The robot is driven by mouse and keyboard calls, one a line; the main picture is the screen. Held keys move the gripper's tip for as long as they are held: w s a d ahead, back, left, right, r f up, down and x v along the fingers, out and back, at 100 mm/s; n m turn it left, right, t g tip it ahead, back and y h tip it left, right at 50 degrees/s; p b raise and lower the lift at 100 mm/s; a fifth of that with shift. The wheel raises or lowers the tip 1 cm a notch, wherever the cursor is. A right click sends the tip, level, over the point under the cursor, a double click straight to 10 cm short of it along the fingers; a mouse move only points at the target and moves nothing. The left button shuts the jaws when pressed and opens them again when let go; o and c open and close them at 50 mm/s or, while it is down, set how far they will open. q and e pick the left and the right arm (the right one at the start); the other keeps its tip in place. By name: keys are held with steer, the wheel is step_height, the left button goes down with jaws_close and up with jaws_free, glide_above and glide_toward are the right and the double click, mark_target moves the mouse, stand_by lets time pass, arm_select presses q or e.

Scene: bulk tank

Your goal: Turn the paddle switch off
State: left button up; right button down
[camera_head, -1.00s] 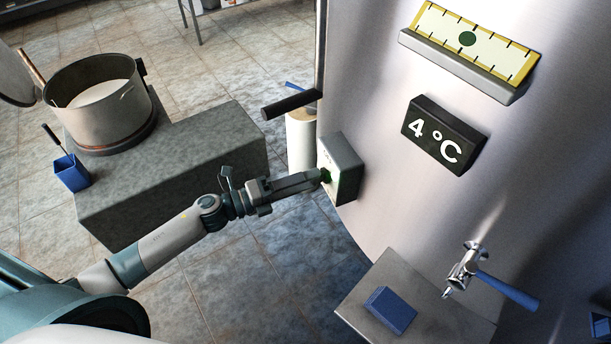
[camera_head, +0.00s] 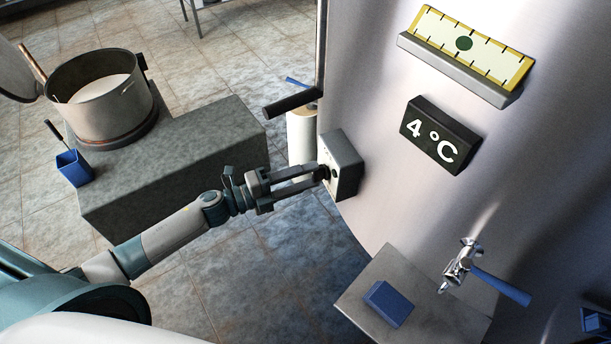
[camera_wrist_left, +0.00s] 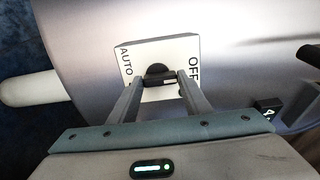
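The paddle switch is a pale grey box (camera_head: 345,165) on the tank wall, seen at the centre of the head view. The left wrist view shows its white face (camera_wrist_left: 190,47), marked AUTO on the left and OFF on the right. Its dark paddle (camera_wrist_left: 158,77) lies crosswise, with a pale mark at the end towards the OFF side. My left gripper (camera_head: 322,175) is at the box's face. Its two fingers stand apart on either side of the paddle (camera_wrist_left: 160,84); whether they touch it is unclear. My right gripper is out of view.
A dark handle (camera_head: 292,103) sticks out just above the switch, over a white cylinder (camera_head: 301,138). The 4 °C display (camera_head: 440,134) and a tap (camera_head: 462,262) are on the tank to the right. A stone block (camera_head: 170,170) bearing a pot (camera_head: 100,100) stands left.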

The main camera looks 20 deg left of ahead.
arm_select(q)
steer(key=o, duration=0.4)
steer(key=shift+a, duration=0.1)
steer(key=b+v, duration=0.5)
steer(key=v, duration=1.2)
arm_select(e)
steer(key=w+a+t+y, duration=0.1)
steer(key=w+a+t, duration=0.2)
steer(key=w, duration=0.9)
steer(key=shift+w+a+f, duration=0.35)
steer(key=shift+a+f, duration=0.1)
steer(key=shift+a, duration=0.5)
arm_select(q)
steer(key=shift+s, duration=0.15)
